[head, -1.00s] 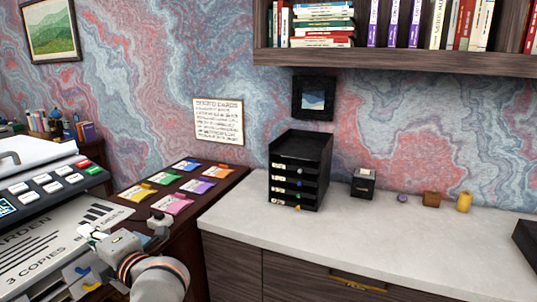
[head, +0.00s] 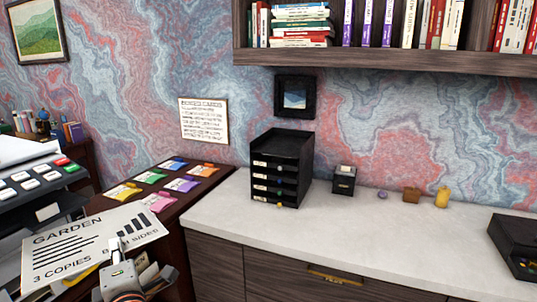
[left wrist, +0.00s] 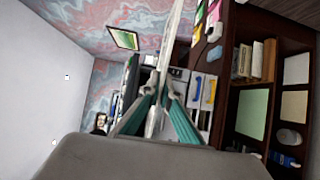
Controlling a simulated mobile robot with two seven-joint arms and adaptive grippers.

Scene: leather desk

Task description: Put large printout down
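The large printout (head: 75,245) is a white sheet with black bars and the words GARDEN, 3 COPIES and BOTH SIDES. It is held up, tilted, in front of the printer at the lower left of the head view. My left gripper (head: 117,250) is shut on its lower edge. In the left wrist view, the teal fingers (left wrist: 158,98) close on the thin sheet, seen nearly edge-on (left wrist: 172,45). My right gripper is not in view.
The printer (head: 22,190) stands at the left. Coloured card packs (head: 182,184) lie on the dark desk. The pale counter (head: 330,235) has wide clear space in front. On it stand a black drawer tray (head: 283,165), a small black box (head: 344,180) and an open black box (head: 515,245) at the right.

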